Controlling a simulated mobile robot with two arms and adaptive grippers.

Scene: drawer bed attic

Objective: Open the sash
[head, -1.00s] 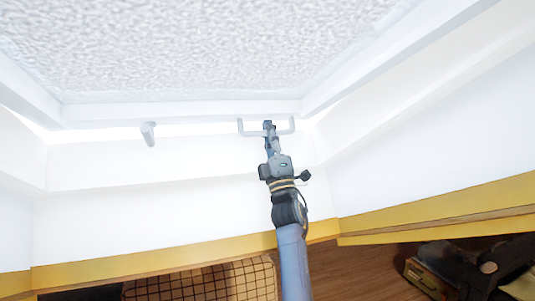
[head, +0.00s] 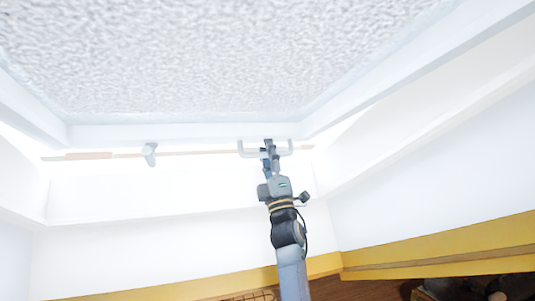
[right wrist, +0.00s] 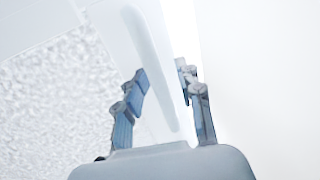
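The sash (head: 200,60) fills the top of the head view, with frosted glass and a white frame. A pale U-shaped bar handle (head: 248,154) sits on its lower rail. My right gripper (head: 269,150) reaches up to this handle. A thin brownish strip and bright light show below the sash's lower rail. My left gripper is not in view.
A small white peg (head: 150,154) stands at the lower rail, left of the handle. White window reveals slope down at both sides. A yellow trim (head: 440,244) runs below, with dark objects (head: 475,289) on a wooden floor at the lower right.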

